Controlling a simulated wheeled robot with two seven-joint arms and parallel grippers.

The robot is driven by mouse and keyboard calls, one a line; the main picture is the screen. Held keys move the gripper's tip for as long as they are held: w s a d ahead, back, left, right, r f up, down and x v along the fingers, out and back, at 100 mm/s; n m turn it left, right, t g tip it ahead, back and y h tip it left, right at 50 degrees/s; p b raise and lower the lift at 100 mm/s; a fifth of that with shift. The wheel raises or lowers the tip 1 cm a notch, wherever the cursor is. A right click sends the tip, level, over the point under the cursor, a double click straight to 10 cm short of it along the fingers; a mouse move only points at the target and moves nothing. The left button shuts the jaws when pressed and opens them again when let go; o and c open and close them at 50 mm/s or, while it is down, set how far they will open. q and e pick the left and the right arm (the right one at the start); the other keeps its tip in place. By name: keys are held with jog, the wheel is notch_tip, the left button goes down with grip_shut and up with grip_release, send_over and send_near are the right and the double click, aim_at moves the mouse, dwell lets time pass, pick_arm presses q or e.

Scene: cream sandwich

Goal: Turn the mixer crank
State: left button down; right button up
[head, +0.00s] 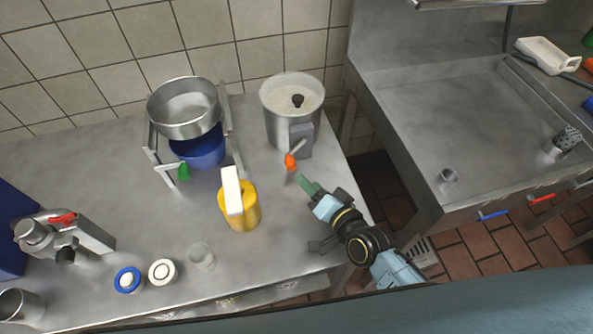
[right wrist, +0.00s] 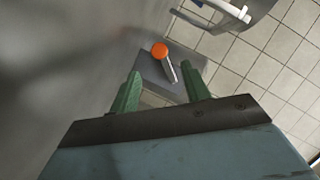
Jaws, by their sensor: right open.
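The mixer (head: 280,118) is a round metal pot with a lid and black knob at the back of the counter. A grey box on its front carries the crank (head: 297,147), a short light arm ending in an orange knob (head: 290,160). My right gripper (head: 308,187) is just in front and to the right of the knob, apart from it. In the right wrist view, its two green fingers (right wrist: 161,72) are open and empty, with the orange knob (right wrist: 160,50) and crank arm (right wrist: 171,71) showing beyond and between them. My left gripper is not in view.
A yellow container (head: 244,215) with a white top piece stands left of my right gripper. Further left are a metal rack holding a pan (head: 185,108) above a blue bowl (head: 200,152). A sink unit (head: 450,120) is at right.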

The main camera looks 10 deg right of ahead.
aim_at(294, 168)
jog(key=b+x, duration=0.1)
jog(key=x, duration=0.6)
jog(key=shift+w, duration=0.1)
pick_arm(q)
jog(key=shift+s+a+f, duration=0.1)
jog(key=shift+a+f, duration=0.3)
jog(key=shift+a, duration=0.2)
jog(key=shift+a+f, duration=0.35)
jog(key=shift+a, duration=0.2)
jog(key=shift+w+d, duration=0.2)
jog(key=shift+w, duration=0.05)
pick_arm(e)
grip_shut()
